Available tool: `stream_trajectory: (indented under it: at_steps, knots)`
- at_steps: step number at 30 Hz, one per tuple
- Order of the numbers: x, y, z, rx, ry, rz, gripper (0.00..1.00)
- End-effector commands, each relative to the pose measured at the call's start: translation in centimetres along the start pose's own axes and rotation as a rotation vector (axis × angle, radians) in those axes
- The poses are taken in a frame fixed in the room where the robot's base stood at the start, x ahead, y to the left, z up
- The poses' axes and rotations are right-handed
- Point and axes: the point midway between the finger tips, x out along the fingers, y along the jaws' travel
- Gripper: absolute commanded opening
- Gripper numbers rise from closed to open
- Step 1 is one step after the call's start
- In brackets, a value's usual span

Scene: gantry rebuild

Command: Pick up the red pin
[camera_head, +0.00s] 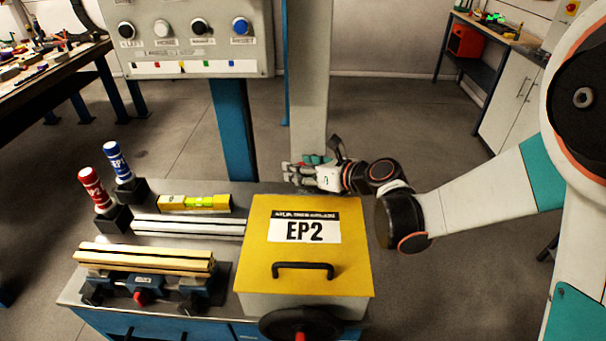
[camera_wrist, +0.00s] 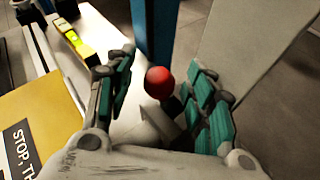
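The red pin (camera_head: 97,190) stands upright, slightly tilted, in a black block at the left of the bench in the head view. A blue pin (camera_head: 118,160) marked EP1 stands behind it in another black block. My gripper (camera_head: 300,174) is over the bench's back right part, behind the yellow EP2 box, well to the right of both pins. In the wrist view my gripper (camera_wrist: 161,72) has its teal-padded fingers spread apart. A red ball-shaped knob (camera_wrist: 159,82) shows between them, apparently untouched; its base is partly hidden. Neither pin is recognisable in the wrist view.
The yellow EP2 box (camera_head: 342,262) with a black handle fills the bench's right side. A spirit level (camera_head: 186,203), metal rails (camera_head: 188,227) and a clamped brass-coloured bar (camera_head: 150,258) lie left of it. A blue column (camera_head: 234,130) and control panel (camera_head: 185,68) stand behind.

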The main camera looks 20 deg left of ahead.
Motion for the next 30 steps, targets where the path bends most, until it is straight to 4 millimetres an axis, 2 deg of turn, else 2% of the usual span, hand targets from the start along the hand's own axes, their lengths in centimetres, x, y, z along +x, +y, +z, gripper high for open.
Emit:
stream_trajectory:
  at_steps: [1, 6, 20, 26, 30]
  knots:
    - [0.0, 0.0, 0.0, 0.000, 0.000, 0.000, 0.40]
    - [0.0, 0.0, 0.0, 0.000, 0.000, 0.000, 0.02]
    - [-0.1, 0.1, 0.2, 0.000, 0.000, 0.001, 0.00]
    - [-0.7, 0.4, 1.5, 0.000, 0.000, 0.001, 0.00]
    - [-1.4, 0.7, 3.2, 0.000, 0.000, 0.001, 0.00]
